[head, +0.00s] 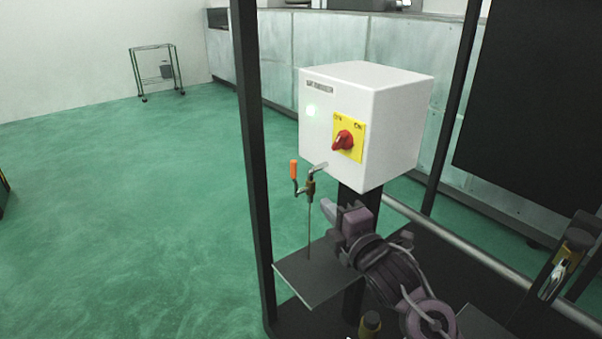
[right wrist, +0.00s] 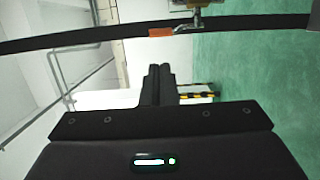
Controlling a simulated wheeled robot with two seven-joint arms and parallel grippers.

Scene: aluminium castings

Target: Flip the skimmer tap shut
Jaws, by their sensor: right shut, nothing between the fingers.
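The skimmer tap (head: 309,188) stands on a thin upright pipe in front of the white box, with a short spout to the right. Its orange handle (head: 294,170) stands upright on the left of the tap. In the right wrist view the tap (right wrist: 196,18) is at the top, with the orange handle (right wrist: 161,32) reaching left from it. My right gripper (head: 344,212) is to the right of the pipe and a little lower than the tap, apart from it. Its fingers (right wrist: 159,70) are shut and empty. My left gripper is not in view.
A white switch box (head: 390,125) with a red knob (head: 342,140) and a lit green lamp is just above the tap. A dark frame post (head: 254,150) stands to the left. A grey plate (head: 310,280) lies below. Green floor at left is open.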

